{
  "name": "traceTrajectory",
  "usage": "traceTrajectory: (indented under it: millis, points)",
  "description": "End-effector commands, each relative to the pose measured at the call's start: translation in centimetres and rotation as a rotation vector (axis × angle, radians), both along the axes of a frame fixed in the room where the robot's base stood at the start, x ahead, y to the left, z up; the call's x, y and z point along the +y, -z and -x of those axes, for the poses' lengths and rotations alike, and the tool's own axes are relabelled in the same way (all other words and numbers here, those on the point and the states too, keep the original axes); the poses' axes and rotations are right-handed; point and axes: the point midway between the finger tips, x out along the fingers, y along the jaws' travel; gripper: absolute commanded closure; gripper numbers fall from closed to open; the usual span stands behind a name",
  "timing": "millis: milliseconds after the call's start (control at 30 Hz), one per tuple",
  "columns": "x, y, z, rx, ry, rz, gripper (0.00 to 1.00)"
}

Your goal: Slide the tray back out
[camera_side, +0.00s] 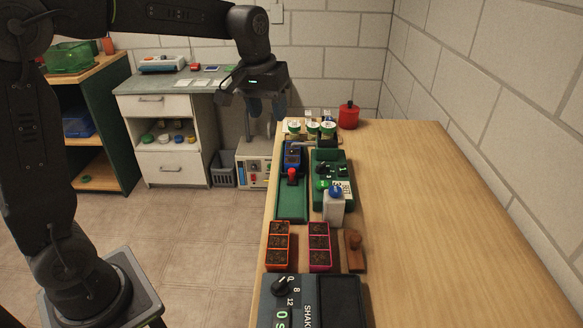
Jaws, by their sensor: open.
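An orange-rimmed seedling tray (278,246) with dark soil cells stands on the wooden bench near its left edge. A magenta-rimmed tray (319,243) with similar cells stands just right of it. A long shallow green tray (292,203) lies behind the orange one, with a blue device and a red-topped piece at its far part. The picture does not show which of these is the task's tray. My gripper (267,106) is open and empty, with blue fingertips pointing down. It hangs high beyond the bench's far left corner, apart from all the trays.
A green box with black knobs (335,167) and a white bottle with a blue cap (335,208) stand beside the green tray. Green-lidded jars (312,129) and a red canister (348,115) are behind. A shaker (290,303) and brown block (354,251) are nearer. The bench's right side is clear.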

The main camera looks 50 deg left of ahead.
Motion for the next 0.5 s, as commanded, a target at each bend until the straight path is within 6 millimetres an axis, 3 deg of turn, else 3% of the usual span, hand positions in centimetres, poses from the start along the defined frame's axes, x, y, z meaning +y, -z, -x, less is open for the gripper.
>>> traceTrajectory:
  millis: [33, 200, 333, 500]
  points:
    - [0.8, 1.3, -2.0, 0.031, -0.033, 0.010, 0.52]
    - [3.2, 5.0, -7.2, 0.105, -0.133, 0.038, 0.52]
    - [4.5, 7.6, -9.5, 0.145, -0.188, 0.052, 0.52]
    - [5.3, 9.3, -10.8, 0.169, -0.221, 0.060, 0.52]
